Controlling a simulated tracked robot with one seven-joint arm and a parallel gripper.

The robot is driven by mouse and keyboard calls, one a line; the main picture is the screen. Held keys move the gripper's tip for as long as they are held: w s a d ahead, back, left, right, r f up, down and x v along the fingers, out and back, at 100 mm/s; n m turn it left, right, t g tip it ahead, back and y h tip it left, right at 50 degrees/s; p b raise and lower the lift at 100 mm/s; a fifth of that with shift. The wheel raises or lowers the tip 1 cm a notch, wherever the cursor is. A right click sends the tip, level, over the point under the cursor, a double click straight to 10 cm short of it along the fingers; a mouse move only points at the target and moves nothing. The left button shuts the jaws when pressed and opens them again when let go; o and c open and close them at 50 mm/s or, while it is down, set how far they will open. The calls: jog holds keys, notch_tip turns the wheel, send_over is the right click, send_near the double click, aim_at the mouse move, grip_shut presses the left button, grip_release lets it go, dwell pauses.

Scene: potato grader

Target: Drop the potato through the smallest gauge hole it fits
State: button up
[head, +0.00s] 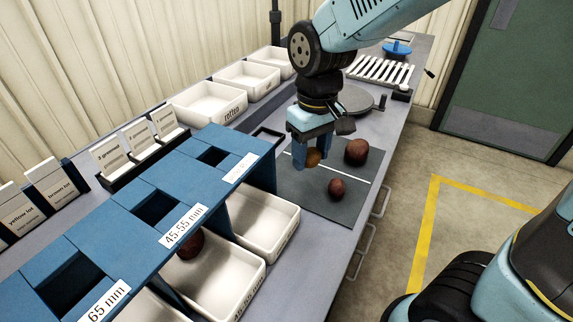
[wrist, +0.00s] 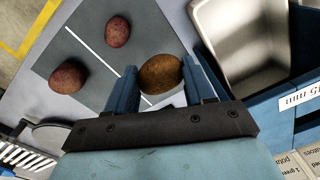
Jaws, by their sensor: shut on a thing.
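My gripper (head: 312,158) is shut on a yellowish-brown potato (head: 313,157), over or on the dark mat (head: 345,212). In the wrist view the potato (wrist: 161,73) sits between the two blue fingers. I cannot tell whether it touches the mat. Two reddish potatoes lie on the mat, a larger one (head: 356,151) and a smaller one (head: 337,188). The blue gauge stand (head: 188,169) left of my gripper has square holes: a small one (head: 213,157), a middle one (head: 157,207) labelled 45-55 mm, and a large one (head: 70,283) labelled 65 mm.
White bins stand under the gauge, one (head: 262,222) empty and one (head: 220,283) holding a reddish potato (head: 189,244). Several white trays (head: 208,103) line the back. Card holders (head: 140,150) stand behind the gauge. A roller rack (head: 380,72) and round plate (head: 355,99) lie beyond my gripper.

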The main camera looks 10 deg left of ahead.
send_over(291, 175)
jog(key=f, duration=0.4)
jog(key=s+d+f, duration=0.1)
jog(key=f, duration=0.1)
jog(key=shift+f, duration=0.1)
jog(key=shift+w+a+f, duration=0.35)
jog(key=shift+w+f, duration=0.2)
jog(key=shift+f, duration=1.7)
jog(key=o, duration=1)
jog(key=shift+f, duration=0.1)
